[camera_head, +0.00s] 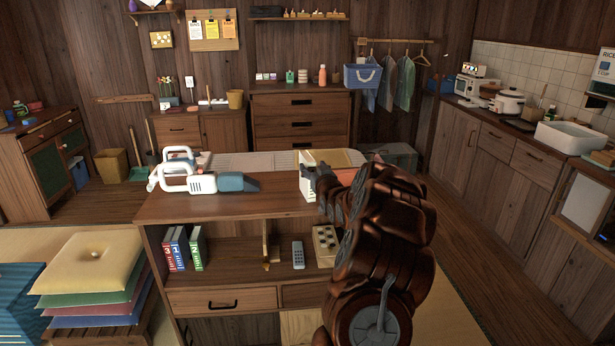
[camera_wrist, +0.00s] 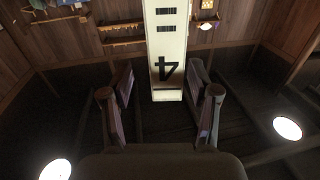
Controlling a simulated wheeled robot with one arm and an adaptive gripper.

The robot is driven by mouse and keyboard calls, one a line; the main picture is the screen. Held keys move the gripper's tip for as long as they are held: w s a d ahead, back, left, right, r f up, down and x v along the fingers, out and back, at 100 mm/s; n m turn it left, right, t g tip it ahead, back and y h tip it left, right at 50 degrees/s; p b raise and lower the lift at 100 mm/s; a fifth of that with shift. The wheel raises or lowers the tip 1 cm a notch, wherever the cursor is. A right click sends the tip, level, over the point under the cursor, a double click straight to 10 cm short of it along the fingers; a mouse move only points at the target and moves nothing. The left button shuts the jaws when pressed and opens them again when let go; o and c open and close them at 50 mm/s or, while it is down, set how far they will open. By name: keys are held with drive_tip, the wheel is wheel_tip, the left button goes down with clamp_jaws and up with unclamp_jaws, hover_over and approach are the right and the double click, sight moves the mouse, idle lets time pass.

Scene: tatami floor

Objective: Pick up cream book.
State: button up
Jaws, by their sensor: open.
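The cream book shows in the wrist view as a tall cream spine (camera_wrist: 167,40) with dark bars and an upside-down black 4. In the head view, a cream block (camera_head: 306,172) that looks like this book stands on the wooden counter top (camera_head: 255,206). My gripper (camera_head: 322,180) is right at it and partly covers it. In the wrist view my gripper (camera_wrist: 160,82) is open, with one finger on each side of the spine's lower end. Gaps show between the fingers and the spine, and I cannot tell the remaining depth.
A white and blue power tool (camera_head: 205,180) lies on the counter's left. Several numbered books (camera_head: 182,248), a remote (camera_head: 298,255) and a cream panel with round knobs (camera_head: 325,245) are on the shelf below. Stacked cushions (camera_head: 92,275) stand at lower left. The counter's middle is clear.

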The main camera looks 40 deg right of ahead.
drive_tip(key=shift+w+d+f, duration=0.1)
drive_tip(key=shift+w, duration=0.4)
drive_tip(key=shift+f+p+x, duration=0.1)
drive_tip(key=shift+p+x, duration=0.3)
drive_tip(key=shift+x, duration=0.6)
drive_tip(key=shift+f+p+x, duration=0.15)
drive_tip(key=shift+p+x, duration=0.2)
drive_tip(key=shift+x, duration=0.65)
clamp_jaws()
